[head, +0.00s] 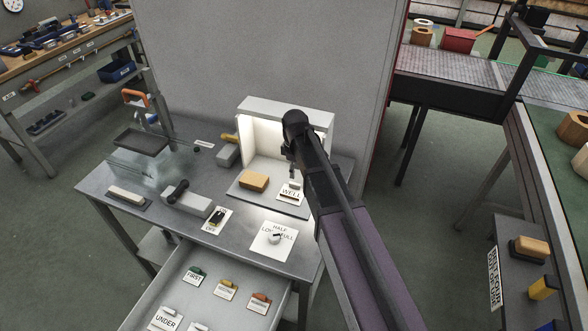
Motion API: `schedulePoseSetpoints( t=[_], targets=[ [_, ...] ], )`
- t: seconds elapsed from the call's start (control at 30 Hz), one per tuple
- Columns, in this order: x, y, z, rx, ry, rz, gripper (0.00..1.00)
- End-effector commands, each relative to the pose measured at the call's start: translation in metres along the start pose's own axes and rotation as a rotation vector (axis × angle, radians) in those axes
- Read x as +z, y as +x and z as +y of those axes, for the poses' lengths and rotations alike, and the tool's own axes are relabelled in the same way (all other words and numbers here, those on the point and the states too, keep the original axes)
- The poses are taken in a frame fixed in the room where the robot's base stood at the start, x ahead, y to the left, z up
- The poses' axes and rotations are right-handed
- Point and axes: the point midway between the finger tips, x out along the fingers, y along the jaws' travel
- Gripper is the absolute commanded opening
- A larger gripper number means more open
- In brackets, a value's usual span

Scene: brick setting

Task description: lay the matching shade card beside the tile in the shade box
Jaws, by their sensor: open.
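The shade box (285,112) is a white, lit, open-fronted box on the grey bench. A tan-orange tile (254,181) lies at its front left on a grey base. A white card lettered WELL (289,194), with a small upright tab, lies to the right of the tile with a narrow gap between them. My gripper (292,168) is open just above this card, at the right of the box opening. My arm hides part of the box's right side. Whether the card's shade matches the tile is too small to tell.
An open drawer (172,275) below the bench front holds several labelled cards, with green FIRST (194,276), yellow (226,289) and orange (260,301) tabs. A HALF/LOW/FULL dial plate (273,240) and an ON/OFF switch plate (217,220) sit in front of the box.

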Motion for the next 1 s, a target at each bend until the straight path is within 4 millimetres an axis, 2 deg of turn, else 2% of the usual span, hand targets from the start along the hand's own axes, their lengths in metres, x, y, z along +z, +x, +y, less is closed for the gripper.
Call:
schedulePoseSetpoints(
  t=[0.03, 0.5, 1.0],
  targets=[
    [0.0, -0.009, 0.0, 0.0, 0.0, 0.0, 0.5],
    [0.0, -0.045, 0.0, 0.0, 0.0, 0.0, 0.5],
    [0.0, -0.053, 0.0, 0.0, 0.0, 0.0, 0.5]
  ],
)
